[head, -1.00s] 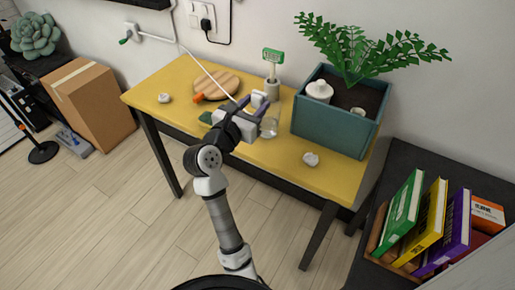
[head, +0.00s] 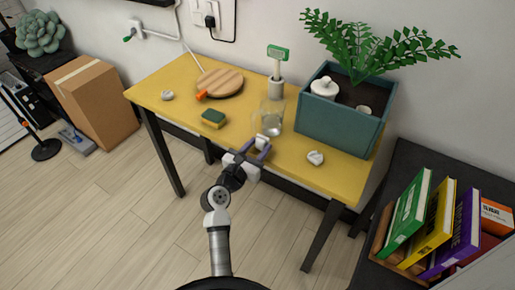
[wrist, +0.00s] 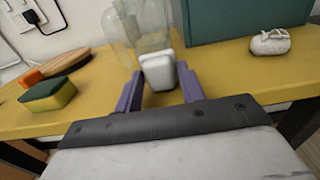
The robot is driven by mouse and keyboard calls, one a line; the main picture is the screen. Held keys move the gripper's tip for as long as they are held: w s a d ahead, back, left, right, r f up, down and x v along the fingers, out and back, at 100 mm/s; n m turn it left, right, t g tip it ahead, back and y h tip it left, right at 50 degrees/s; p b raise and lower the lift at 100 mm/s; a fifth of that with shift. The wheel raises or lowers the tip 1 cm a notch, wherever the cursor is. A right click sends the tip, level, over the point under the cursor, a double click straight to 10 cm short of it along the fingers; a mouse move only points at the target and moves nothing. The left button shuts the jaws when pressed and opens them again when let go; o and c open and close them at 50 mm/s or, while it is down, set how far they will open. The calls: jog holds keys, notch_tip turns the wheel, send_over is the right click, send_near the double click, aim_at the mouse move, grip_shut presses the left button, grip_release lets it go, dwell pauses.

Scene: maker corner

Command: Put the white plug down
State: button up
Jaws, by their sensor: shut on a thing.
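The white plug (head: 262,139) is a small white block between my gripper's purple fingers, at the front edge of the yellow table (head: 180,100). In the wrist view the plug (wrist: 158,73) sits between the two fingertips, in front of a clear glass jar (wrist: 143,25). My gripper (head: 260,146) is shut on the plug. I cannot tell whether the plug's underside touches the tabletop.
The glass jar (head: 270,118) stands just behind the plug. A green-and-yellow sponge (head: 213,119) lies to the left, a crumpled white object (head: 315,158) to the right. A teal planter (head: 340,125) fills the back right. Tabletop between sponge and left white lump (head: 167,95) is clear.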

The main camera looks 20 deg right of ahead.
jog(key=shift+f, duration=0.15)
jog(key=o, duration=1.3)
jog(key=shift+a, duration=0.15)
jog(key=shift+b+v, duration=1.7)
jog(key=shift+v, duration=4.2)
jog(key=shift+s+r, duration=0.1)
jog(key=shift+r, duration=0.15)
